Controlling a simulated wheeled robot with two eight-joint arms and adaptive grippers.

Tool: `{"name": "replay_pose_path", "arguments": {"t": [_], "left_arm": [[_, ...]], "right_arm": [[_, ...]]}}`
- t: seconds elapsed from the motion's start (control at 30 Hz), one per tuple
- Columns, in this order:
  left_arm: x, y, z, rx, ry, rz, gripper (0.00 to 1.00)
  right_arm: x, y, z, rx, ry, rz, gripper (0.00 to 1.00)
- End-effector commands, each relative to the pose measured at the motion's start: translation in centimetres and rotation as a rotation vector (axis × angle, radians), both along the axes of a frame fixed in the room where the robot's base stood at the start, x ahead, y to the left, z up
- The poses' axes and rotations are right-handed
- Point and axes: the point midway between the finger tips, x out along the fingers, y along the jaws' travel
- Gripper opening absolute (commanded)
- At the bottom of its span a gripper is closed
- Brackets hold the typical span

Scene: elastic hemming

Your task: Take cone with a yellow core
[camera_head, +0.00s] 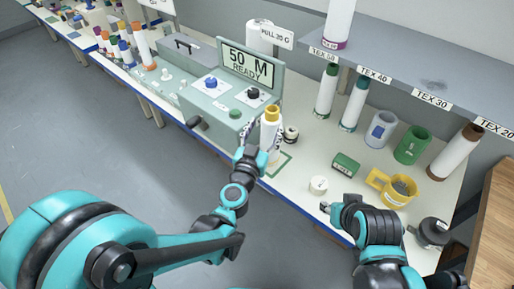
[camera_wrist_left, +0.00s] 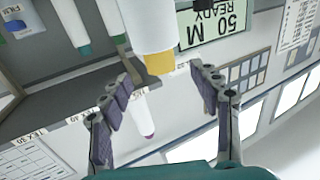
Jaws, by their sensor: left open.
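A white thread cone with a yellow core (camera_head: 271,126) stands upright on the table in front of the machine with the display. It also shows in the left wrist view (camera_wrist_left: 155,35), where its yellow end (camera_wrist_left: 159,63) lies toward the space between the fingers. My left gripper (camera_wrist_left: 160,85) is open, with its two dark padded fingers apart on either side of the cone. In the head view my left gripper (camera_head: 256,150) is right at the cone, partly hidden by my wrist. My right gripper (camera_head: 327,207) is over the table's front edge, small and seen from behind.
The grey machine (camera_head: 215,100) with a "50 M READY" display (camera_head: 247,66) stands left of the cone. A labelled shelf (camera_head: 420,60) overhangs the back.

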Motion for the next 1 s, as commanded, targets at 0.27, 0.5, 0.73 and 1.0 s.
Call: {"name": "replay_pose_path", "arguments": {"t": [0.27, 0.5, 0.73, 1.0], "left_arm": [[3.0, -0.7, -0.2, 0.001, 0.001, 0.004, 0.62], [6.5, -1.7, -0.2, 0.001, 0.001, 0.002, 0.62], [7.4, -2.0, 0.0, 0.001, 0.001, 0.002, 0.62], [7.4, -1.9, 0.0, 0.001, 0.001, 0.002, 0.23]], "right_arm": [[0.0, 0.0, -0.7, 0.0, 0.0, 0.0, 0.4], [0.0, 0.0, -1.7, 0.0, 0.0, 0.0, 0.4], [0.0, 0.0, -1.8, 0.0, 0.0, 0.0, 0.4], [0.0, 0.0, -1.8, 0.0, 0.0, 0.0, 0.4]]}}
